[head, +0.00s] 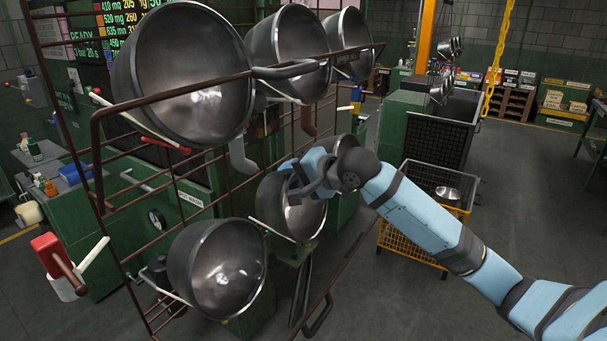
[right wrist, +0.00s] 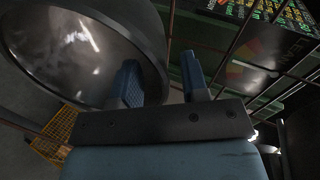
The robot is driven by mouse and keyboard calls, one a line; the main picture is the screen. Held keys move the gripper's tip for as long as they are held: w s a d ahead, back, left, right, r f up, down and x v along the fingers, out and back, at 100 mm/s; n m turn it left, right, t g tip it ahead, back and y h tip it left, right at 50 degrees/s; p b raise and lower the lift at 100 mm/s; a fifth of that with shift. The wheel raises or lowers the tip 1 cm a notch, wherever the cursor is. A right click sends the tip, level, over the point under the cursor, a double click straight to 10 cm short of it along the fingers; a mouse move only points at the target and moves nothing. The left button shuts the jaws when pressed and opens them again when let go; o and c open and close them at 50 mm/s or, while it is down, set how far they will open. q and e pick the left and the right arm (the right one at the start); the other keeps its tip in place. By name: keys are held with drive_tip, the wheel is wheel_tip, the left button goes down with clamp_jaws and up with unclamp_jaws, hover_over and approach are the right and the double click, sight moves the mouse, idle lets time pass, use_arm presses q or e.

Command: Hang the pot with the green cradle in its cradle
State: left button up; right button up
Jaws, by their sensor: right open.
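A steel pot (head: 285,209) hangs at the lower middle of the brown wire rack, its open mouth facing the camera side. A green piece (head: 291,252) shows just below it; I cannot tell whether it is the green cradle or part of something behind. My right gripper (head: 303,181) is at this pot's upper rim, partly covering it. In the right wrist view, my gripper (right wrist: 163,82) is open, with one finger in front of the pot's inside (right wrist: 75,50) and the other outside its rim. My left gripper is out of view.
The brown rack (head: 97,150) holds several other pots, including a large one (head: 183,72) and a lower one (head: 217,268). A red-and-white holder (head: 56,262) sticks out at left. A yellow wire cart (head: 405,243) stands behind my right arm. Floor at right is clear.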

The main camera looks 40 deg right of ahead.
drive_tip(key=f+b+v, duration=0.2)
drive_tip(key=b+v, duration=0.1)
drive_tip(key=v, duration=0.8)
drive_tip(key=s+f+b+v, duration=0.1)
drive_tip(key=f+b+v, duration=0.1)
drive_tip(key=v, duration=1)
drive_tip(key=shift+s+d+b, duration=0.5)
drive_tip(key=shift+s+b, duration=0.05)
drive_tip(key=shift+b, duration=0.2)
